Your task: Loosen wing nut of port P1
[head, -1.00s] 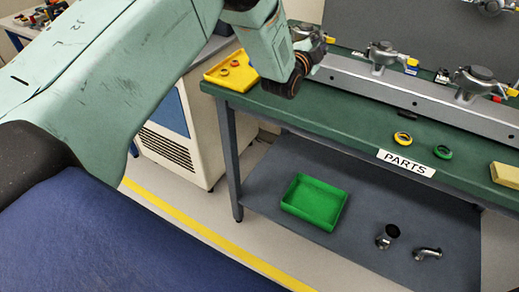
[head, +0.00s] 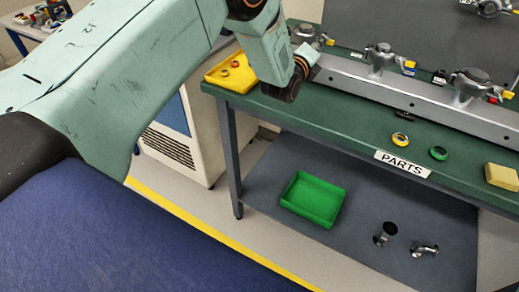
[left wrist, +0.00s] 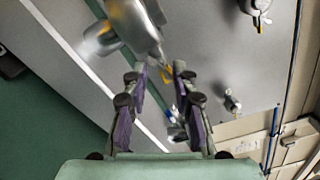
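The leftmost clamp (head: 306,32) stands at the left end of the grey rail, partly hidden by my left wrist; I take it to be port P1, but no label is readable. In the left wrist view a blurred metal clamp body (left wrist: 133,25) lies just beyond my fingertips. In the head view the left gripper (head: 307,62) is at the rail beside that clamp, mostly hidden. My right gripper is not in view.
More clamps (head: 379,56) (head: 470,84) stand along the rail (head: 420,94). A yellow tray (head: 215,76) with small rings sits at the bench's left end. Two loose rings and a yellow block (head: 502,175) lie near the front edge. A green tray (head: 313,198) is on the lower shelf.

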